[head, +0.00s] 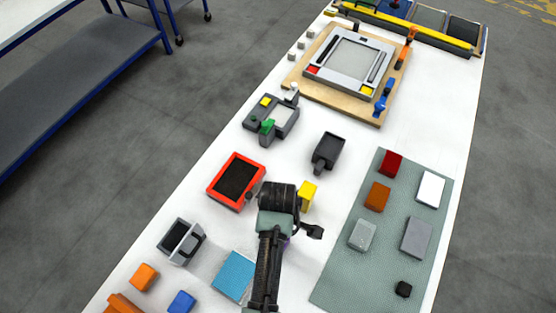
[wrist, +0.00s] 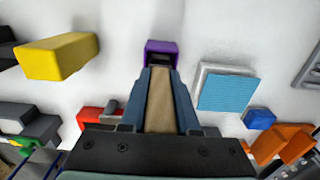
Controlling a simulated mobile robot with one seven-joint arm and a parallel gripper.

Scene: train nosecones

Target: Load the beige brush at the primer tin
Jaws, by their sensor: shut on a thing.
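My gripper (wrist: 160,72) is shut on the beige brush (wrist: 160,103), whose beige length lies between the two blue-grey fingers in the wrist view. Just past the fingertips is a purple box-shaped thing (wrist: 161,46) with a dark opening or dark part facing me. I cannot tell whether the brush touches it, nor whether it is the primer tin. In the head view my own arm hides the brush and the fingers. Only a sliver of purple shows beside the arm there. No label marks any container as the primer tin.
Near my arm are a yellow block (head: 308,196), a red tray with a dark inside (head: 216,194), a grey open container (head: 180,242) and a light-blue pad (head: 234,276). A grey-green mat (head: 340,282) with several blocks lies to the right. White tabletop is clear between them.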

